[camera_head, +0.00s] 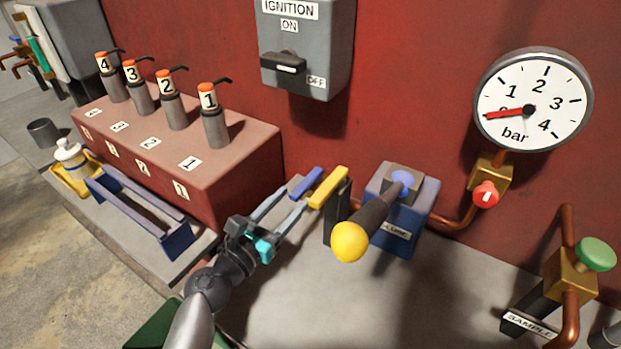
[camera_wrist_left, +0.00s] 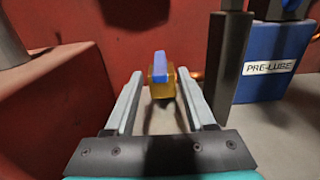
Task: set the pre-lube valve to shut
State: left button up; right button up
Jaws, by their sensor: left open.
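A small brass valve (camera_wrist_left: 162,88) with a blue handle (camera_wrist_left: 160,63) sits beyond and between my left gripper's fingers in the left wrist view. The blue pump box (camera_wrist_left: 268,72) labelled PRE-LUBE stands to the right. My right gripper is not in view.
A yellow-knobbed lever (camera_head: 350,241) juts from the pump. The red block (camera_head: 235,165) is left; a blue tray (camera_head: 140,215) lies in front of it.

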aim_at(320, 170)
pick_arm(q)
jog(key=b+x, duration=0.1)
jog(key=x, duration=0.6)
jog(key=shift+w+d, duration=0.3)
jog(key=shift+w, duration=0.15)
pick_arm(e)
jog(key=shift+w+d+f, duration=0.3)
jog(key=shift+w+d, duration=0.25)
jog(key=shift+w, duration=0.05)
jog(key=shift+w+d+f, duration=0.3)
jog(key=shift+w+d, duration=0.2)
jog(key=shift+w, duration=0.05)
pick_arm(q)
grip_shut()
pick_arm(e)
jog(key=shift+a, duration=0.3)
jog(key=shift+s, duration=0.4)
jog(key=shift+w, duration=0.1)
